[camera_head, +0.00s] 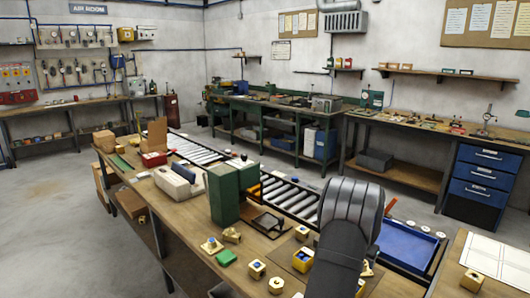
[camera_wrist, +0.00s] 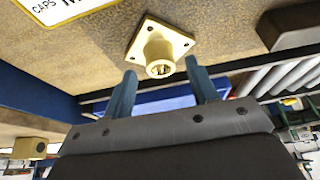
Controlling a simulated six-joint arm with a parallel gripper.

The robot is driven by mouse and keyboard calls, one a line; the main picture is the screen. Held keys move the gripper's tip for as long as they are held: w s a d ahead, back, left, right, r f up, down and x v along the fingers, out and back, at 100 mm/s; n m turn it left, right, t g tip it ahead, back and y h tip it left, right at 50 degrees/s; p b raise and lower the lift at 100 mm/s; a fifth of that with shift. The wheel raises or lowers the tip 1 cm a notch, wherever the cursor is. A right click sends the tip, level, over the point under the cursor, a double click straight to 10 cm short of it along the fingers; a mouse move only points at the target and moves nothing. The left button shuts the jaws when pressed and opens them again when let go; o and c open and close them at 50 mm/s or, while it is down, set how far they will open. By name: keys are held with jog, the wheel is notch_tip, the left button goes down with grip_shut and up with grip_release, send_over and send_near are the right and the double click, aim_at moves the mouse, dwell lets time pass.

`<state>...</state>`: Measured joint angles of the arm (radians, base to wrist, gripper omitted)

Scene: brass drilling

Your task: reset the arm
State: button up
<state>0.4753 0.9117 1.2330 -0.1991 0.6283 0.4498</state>
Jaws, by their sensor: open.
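My gripper (camera_wrist: 161,68) shows in the wrist view as two blue fingers, spread apart with nothing held between them. A brass fitting (camera_wrist: 158,45) with a square, holed flange and a round boss sits on the wooden surface just beyond the fingertips; I cannot tell the exact gap. In the head view my dark arm (camera_head: 350,215) rises over the front right of the workbench (camera_head: 175,205), and it hides my gripper.
Several brass pieces lie on the bench, including a flanged one (camera_head: 212,245) and a block (camera_head: 257,268). A green box (camera_head: 223,195) stands left of my arm. Behind run rollers (camera_head: 290,195); a blue tray (camera_head: 408,240) lies to the right. Open floor lies at left.

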jog(key=shift+x, duration=0.95)
jog(key=shift+w+d+r, duration=0.1)
jog(key=shift+w+r, duration=0.05)
jog(key=shift+r, duration=0.15)
notch_tip(320, 180, up, 4)
jog(key=shift+f, duration=0.15)
jog(key=s+d+r, duration=0.6)
jog(key=s+r, duration=0.1)
jog(key=s, duration=0.3)
notch_tip(320, 180, up, 12)
jog(key=s+d+m+g, duration=0.1)
jog(key=s+d+m, duration=0.3)
jog(key=s+d, duration=0.7)
jog(key=shift+s+d+h, duration=0.35)
jog(key=shift+s+h, duration=0.05)
